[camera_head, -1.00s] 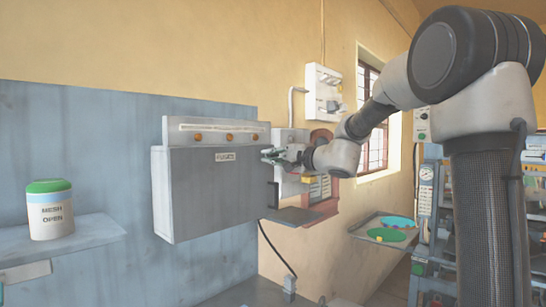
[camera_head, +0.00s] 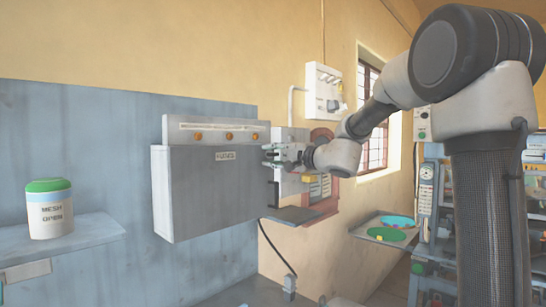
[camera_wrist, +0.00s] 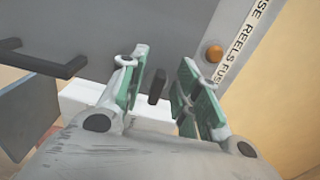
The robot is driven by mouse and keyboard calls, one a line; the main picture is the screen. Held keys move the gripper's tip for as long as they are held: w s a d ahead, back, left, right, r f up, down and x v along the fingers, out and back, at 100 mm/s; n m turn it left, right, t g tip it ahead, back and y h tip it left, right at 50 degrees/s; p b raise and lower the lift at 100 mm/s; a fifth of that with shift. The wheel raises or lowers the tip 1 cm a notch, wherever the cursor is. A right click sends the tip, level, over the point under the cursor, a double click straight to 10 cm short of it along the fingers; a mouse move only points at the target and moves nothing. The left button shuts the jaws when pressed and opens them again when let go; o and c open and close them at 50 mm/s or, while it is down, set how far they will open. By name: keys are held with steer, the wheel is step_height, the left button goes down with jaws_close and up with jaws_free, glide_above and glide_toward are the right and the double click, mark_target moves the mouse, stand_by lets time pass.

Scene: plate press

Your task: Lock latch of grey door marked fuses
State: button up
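The grey door (camera_head: 205,195) with a small label (camera_head: 225,156), too small to read surely, forms the front of a wall box and looks shut. My gripper (camera_head: 268,155) is at the door's right edge. In the wrist view my gripper (camera_wrist: 163,62) is open, its green-padded fingers spread apart. A short dark latch stub (camera_wrist: 157,87) shows between the fingers, with gaps on both sides. A black bar handle (camera_wrist: 45,62) is on the grey surface at the left. The latch is hidden in the head view.
Orange buttons (camera_head: 197,136) and a printed strip run above the door. An orange button also shows in the wrist view (camera_wrist: 214,53). A white switch box (camera_head: 323,92) hangs on the wall behind my arm. A green-lidded jar (camera_head: 49,210) stands on the left shelf (camera_head: 70,241).

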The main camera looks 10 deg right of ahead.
steer(key=v, duration=1.1)
steer(key=shift+s+d, duration=0.2)
steer(key=shift+s, duration=0.15)
